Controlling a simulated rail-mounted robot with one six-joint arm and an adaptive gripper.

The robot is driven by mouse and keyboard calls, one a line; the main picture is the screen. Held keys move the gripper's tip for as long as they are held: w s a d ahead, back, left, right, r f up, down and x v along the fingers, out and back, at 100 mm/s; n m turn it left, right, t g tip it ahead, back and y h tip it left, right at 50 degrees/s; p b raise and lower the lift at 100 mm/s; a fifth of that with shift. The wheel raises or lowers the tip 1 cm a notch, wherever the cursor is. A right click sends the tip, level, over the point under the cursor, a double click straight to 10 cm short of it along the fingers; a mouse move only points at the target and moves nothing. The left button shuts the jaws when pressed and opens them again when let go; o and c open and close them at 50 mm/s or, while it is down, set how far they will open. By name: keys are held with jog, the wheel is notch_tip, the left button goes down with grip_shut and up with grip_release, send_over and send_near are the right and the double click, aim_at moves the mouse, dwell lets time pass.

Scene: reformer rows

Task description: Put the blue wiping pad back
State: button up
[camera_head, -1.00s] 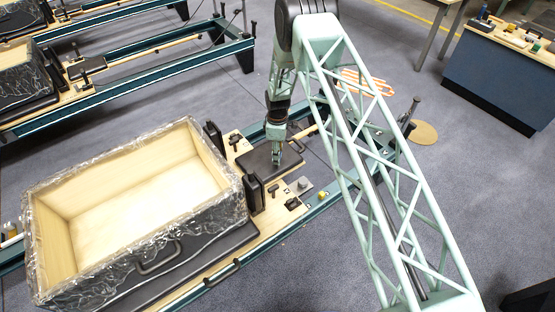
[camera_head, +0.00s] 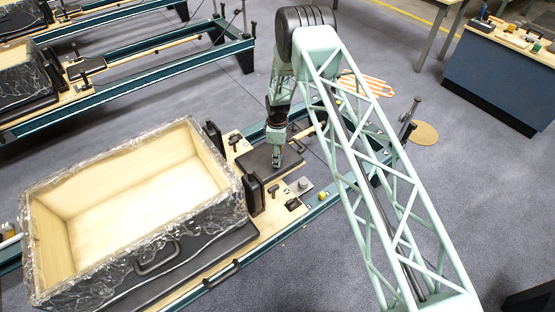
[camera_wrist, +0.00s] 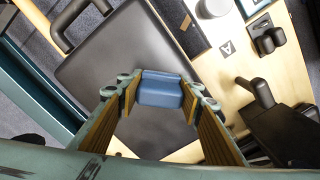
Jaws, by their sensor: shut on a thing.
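The blue wiping pad (camera_wrist: 160,89) is between my gripper's fingers in the wrist view, over a dark padded board. My gripper (camera_wrist: 160,100) is shut on it, one finger on each side. In the head view my gripper (camera_head: 276,166) points down over the dark padded board (camera_head: 258,160) of the near reformer; the pad itself cannot be made out there. I cannot tell whether the pad touches the board.
A large wooden box (camera_head: 130,180) wrapped in clear film stands on the carriage at left. Black shoulder blocks (camera_head: 254,193) stand beside the padded board. A blue-fronted counter (camera_head: 505,75) with small items stands at far right.

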jog(key=shift+f, duration=0.25)
jog(key=o, duration=1)
jog(key=shift+c, duration=0.2)
jog(key=shift+r, duration=0.2)
jog(key=shift+r+p, duration=1.2)
jog(key=shift+r, duration=4.8)
